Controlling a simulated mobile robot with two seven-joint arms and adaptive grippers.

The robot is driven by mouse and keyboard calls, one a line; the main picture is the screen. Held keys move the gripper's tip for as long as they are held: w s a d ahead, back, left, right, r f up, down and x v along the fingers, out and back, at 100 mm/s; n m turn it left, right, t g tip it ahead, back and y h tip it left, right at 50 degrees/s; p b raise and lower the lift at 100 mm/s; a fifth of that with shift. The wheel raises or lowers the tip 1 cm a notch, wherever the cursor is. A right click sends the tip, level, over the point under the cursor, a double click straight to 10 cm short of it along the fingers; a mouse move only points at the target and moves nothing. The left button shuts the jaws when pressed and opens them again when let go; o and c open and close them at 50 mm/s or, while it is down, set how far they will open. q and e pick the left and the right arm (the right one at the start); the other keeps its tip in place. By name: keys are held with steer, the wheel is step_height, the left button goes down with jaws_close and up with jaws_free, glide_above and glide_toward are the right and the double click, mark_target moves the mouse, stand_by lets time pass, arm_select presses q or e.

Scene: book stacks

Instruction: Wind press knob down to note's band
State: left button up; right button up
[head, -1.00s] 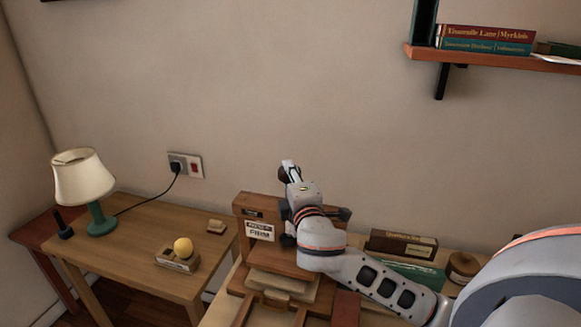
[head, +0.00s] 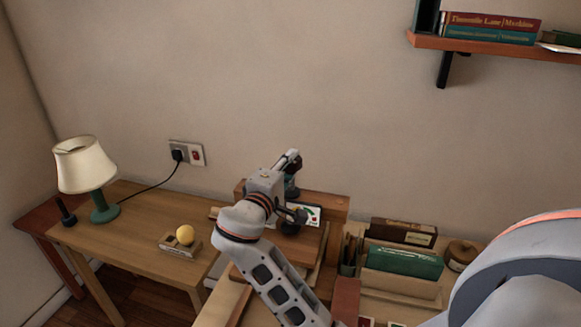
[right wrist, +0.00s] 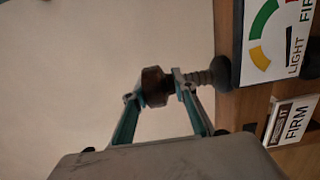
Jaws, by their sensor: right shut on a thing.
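The press (head: 333,204) stands on the bench against the wall. Its dark brown round knob (right wrist: 153,86) sits on a ribbed screw (right wrist: 200,78) in the right wrist view. My right gripper (right wrist: 160,91) is shut on the knob, one finger on each side. The dial (right wrist: 273,38) beside the screw has green and yellow bands, a dark needle and the words LIGHT and FIRM, partly cut off. The note (right wrist: 289,121) reads FIRM on its lower line; my arm hides it in the head view. The dial shows partly in the head view (head: 309,214). My left gripper is out of view.
A lamp (head: 83,163) and a small holder with a yellow ball (head: 185,235) stand on the left table. Right of the press are a pen cup (head: 348,254), a green box (head: 404,262) and a round jar (head: 459,253). A book shelf (head: 495,49) hangs above.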

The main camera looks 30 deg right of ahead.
steer(key=shift+d+r+m+h, duration=0.1)
steer(key=shift+r+m+h, duration=0.2)
steer(key=shift+r, duration=0.5)
steer(key=o, duration=0.8)
steer(key=shift+o, duration=0.6)
steer(key=shift+f, duration=0.1)
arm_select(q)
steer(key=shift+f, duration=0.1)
arm_select(e)
steer(key=shift+f, duration=0.15)
